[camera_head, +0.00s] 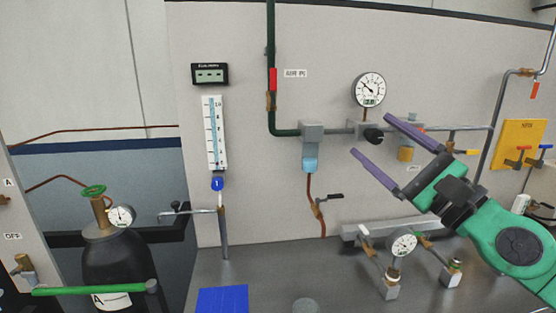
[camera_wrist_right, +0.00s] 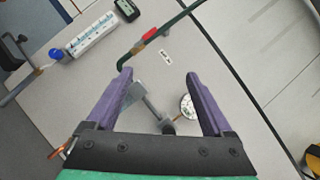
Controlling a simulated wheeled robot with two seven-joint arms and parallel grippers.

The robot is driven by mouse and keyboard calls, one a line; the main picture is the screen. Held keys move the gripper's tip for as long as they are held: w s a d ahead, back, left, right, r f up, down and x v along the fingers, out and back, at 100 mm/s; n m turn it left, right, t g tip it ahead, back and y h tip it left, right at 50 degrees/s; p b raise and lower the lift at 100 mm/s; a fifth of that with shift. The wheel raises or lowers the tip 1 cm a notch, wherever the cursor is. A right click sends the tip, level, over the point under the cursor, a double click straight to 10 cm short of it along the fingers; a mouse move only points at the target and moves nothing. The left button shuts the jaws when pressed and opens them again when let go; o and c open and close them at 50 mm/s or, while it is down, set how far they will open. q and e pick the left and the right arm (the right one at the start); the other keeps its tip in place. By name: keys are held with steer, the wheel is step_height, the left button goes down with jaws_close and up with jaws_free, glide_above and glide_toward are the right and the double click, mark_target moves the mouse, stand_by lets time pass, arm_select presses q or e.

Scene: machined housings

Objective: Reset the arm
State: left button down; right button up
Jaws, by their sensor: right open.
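My right gripper (camera_head: 372,145) comes in from the right in the head view, with a green body and two purple fingers. In the right wrist view the open fingers (camera_wrist_right: 163,90) point toward the wall, and the gauge (camera_wrist_right: 188,106) shows near the right finger. My left gripper is not in view.
A black gas cylinder (camera_head: 115,265) with a green handwheel stands at left. A flowmeter (camera_head: 213,132) and green pipe (camera_head: 271,40) are on the wall. Valves and a small gauge (camera_head: 403,244) stand on the bench below the right arm. A blue square (camera_head: 222,299) lies at the front.

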steer(key=d+f+n+g+h, duration=0.2)
steer(key=d+f+n+h, duration=0.25)
steer(key=f+n, duration=0.6)
steer(key=d+f+n+g+h, duration=0.1)
steer(key=d+f+n+h, duration=0.2)
steer(key=f+n+h, duration=0.55)
steer(key=d+f+n+g+h, duration=0.2)
steer(key=d+f+n, duration=0.1)
steer(key=f+n, duration=0.9)
steer(key=s+a+f+m+g+y, duration=0.2)
steer(key=s+f+m+g, duration=0.3)
steer(key=s+f, duration=0.45)
steer(key=s+a+f+m+g+y, duration=0.1)
steer(key=s+a+f+m+g, duration=0.3)
steer(key=s+f, duration=0.55)
step_height(320, 180, down, 27)
steer(key=s+d+g+b, duration=0.1)
steer(key=s+g+b, duration=0.15)
steer(key=b, duration=0.25)
arm_select(q)
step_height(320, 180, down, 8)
steer(key=b, duration=0.3)
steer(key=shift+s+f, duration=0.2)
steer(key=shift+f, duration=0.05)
arm_select(e)
steer(key=s+d+f+g, duration=0.1)
steer(key=s+d+f, duration=0.2)
steer(key=s+f, duration=1.4)
step_height(320, 180, down, 3)
steer(key=shift+r, duration=0.2)
